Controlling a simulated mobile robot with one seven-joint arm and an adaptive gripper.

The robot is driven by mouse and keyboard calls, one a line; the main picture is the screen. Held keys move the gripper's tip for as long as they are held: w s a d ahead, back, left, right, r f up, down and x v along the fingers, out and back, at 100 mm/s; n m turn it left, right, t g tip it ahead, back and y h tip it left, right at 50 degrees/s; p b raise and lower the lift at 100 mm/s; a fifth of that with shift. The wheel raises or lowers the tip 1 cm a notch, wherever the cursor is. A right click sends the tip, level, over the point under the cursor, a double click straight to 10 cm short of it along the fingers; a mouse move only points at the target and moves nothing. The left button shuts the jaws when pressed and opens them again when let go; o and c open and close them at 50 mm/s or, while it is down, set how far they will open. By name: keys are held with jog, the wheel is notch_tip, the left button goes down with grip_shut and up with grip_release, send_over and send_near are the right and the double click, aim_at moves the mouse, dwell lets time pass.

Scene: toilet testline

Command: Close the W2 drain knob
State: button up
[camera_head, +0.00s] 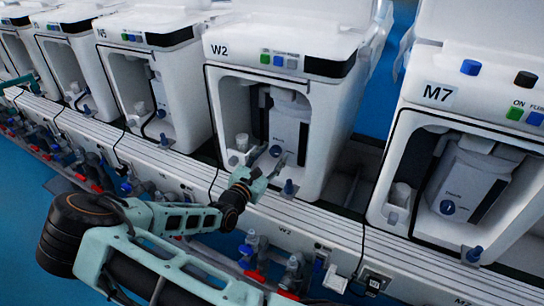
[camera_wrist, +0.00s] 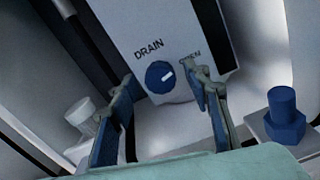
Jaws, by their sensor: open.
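The W2 unit (camera_head: 272,115) stands in the middle of the head view with its front bay open. Inside it, the blue round drain knob (camera_wrist: 159,75) sits on a white panel below the word DRAIN, with a second label to its right that is hard to read. A white mark on the knob points to the right and slightly up, towards that label. The knob also shows in the head view (camera_head: 275,151). My gripper (camera_wrist: 160,92) is open, its two fingers left and right of the knob in the wrist view. I cannot tell whether either finger touches it.
A blue hexagonal fitting (camera_wrist: 284,117) is right of my fingers and a white capped fitting (camera_wrist: 80,112) is left. The bay's walls surround the gripper closely. The M7 unit (camera_head: 470,150) stands at right, the N5 unit (camera_head: 150,75) at left.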

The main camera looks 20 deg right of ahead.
jog(key=c, duration=1.2)
jog(key=shift+o, duration=0.2)
jog(key=shift+r, duration=0.1)
jog(key=n+p, duration=0.2)
jog(key=p, duration=0.2)
jog(key=shift+r, duration=0.2)
jog(key=n+p, duration=0.7)
jog(key=n, duration=0.1)
jog(key=shift+f, duration=0.2)
jog(key=shift+f+n+p, duration=0.15)
jog(key=shift+n+p, duration=0.9)
jog(key=shift+n, duration=1.45)
